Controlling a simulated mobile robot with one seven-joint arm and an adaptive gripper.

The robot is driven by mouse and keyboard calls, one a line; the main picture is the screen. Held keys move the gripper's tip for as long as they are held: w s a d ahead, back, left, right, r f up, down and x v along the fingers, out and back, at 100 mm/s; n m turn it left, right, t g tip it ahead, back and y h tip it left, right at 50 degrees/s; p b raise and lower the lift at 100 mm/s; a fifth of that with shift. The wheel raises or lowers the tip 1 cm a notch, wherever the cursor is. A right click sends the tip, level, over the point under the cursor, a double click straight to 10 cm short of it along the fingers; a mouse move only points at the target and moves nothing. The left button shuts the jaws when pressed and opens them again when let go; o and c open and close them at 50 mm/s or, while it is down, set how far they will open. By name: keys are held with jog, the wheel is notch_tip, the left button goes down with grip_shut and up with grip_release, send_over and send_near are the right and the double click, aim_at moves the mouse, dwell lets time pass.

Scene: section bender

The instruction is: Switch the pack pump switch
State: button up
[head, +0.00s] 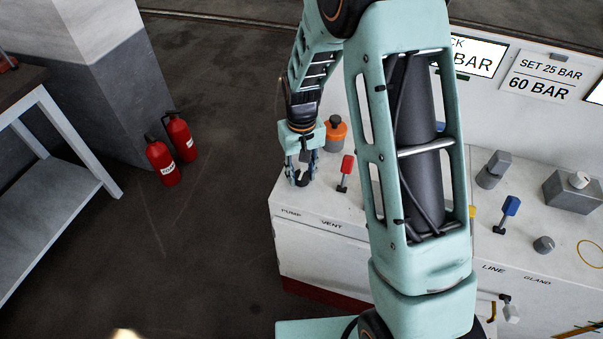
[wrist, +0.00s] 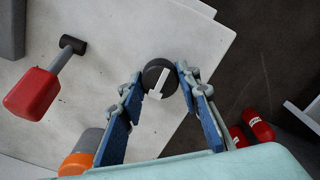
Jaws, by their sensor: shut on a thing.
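The pack pump switch is a dark round knob (wrist: 152,73) with a white pointer bar, near the corner of the white panel top. My gripper (wrist: 160,80) is around this knob in the wrist view, with one blue-padded finger on each side, shut on it. In the head view my gripper (head: 300,180) points down at the panel's left end, just behind the PUMP label (head: 291,212). The fingers mostly hide the knob there.
A red-handled lever (head: 345,172), labelled VENT, stands just right of my gripper. An orange-topped grey part (head: 335,134) is behind it. Further right are a blue lever (head: 508,210) and grey knobs. Two red extinguishers (head: 163,163) stand on the floor at left.

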aim_at(301, 175)
dwell(0.4)
jog(key=o, duration=1.2)
jog(key=shift+c, duration=0.2)
jog(key=shift+r, duration=0.1)
notch_tip(301, 175, up, 12)
jog(key=shift+a, duration=0.1)
